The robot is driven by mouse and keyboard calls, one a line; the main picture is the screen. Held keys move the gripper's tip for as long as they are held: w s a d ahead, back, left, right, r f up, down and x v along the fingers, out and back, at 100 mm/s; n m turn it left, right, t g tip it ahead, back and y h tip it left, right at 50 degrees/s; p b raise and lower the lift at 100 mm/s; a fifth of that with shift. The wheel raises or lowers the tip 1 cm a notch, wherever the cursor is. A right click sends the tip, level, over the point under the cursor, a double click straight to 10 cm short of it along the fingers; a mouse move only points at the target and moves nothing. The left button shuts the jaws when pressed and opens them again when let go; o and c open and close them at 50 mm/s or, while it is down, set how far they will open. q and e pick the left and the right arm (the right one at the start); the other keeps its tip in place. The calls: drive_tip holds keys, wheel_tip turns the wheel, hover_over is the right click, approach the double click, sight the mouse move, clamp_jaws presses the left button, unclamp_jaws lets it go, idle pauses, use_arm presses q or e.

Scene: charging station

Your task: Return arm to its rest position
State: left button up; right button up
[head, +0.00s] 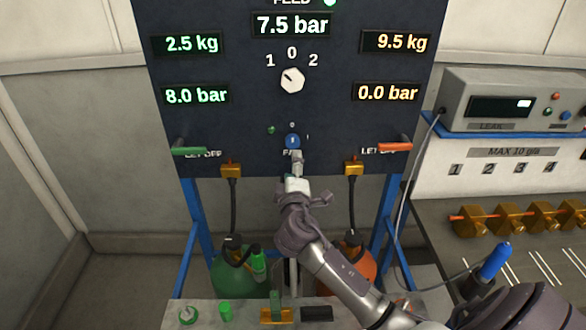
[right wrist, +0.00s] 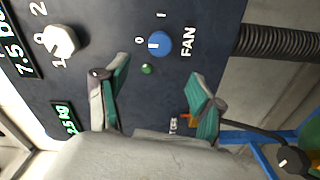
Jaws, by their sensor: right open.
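My right arm comes in from the lower right in the head view. Its gripper (head: 297,163) is in front of the lower middle of the dark panel (head: 225,128), just below the blue FAN knob (head: 292,141). In the right wrist view the gripper (right wrist: 158,78) has its two green-padded fingers spread apart with nothing between them. The blue FAN knob (right wrist: 160,43) lies beyond the fingertips, apart from them, its white mark towards 0. My left gripper is in neither view.
A white selector (head: 292,80) points towards 1. Green (head: 190,150) and red (head: 395,147) LET OFF levers flank the arm. Green (head: 236,278) and orange (head: 358,268) cylinders stand below. A grey leak device (head: 510,100) sits right, above brass fittings (head: 520,217).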

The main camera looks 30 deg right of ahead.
drive_tip(key=shift+f, duration=0.1)
drive_tip(key=s+a+f+m+g+y, duration=0.2)
drive_tip(key=s+a+f+g, duration=0.1)
drive_tip(key=s+f, duration=0.45)
drive_tip(key=s+a+f+m+g+y, duration=0.3)
drive_tip(key=s+f, duration=0.4)
drive_tip(key=s, duration=0.1)
drive_tip(key=s+a+f+m+g+y, duration=0.1)
drive_tip(key=s+a+f+g+y, duration=0.15)
drive_tip(key=s+a, duration=0.45)
drive_tip(key=s+a+f+m+g+y, duration=0.1)
drive_tip(key=s+a+f+g+y, duration=0.15)
drive_tip(key=s, duration=0.75)
wheel_tip(320, 180, down, 29)
drive_tip(key=s+g+b, duration=0.2)
drive_tip(key=s+b, duration=0.1)
drive_tip(key=s+d+f+g+b, duration=0.1)
drive_tip(key=s+d+f, duration=0.1)
drive_tip(key=s+f, duration=1.3)
wheel_tip(320, 180, down, 2)
drive_tip(key=shift+s+d+f+n+b, duration=0.1)
drive_tip(key=shift+s+d+n+b, duration=0.2)
drive_tip(key=shift+s+d+b, duration=0.05)
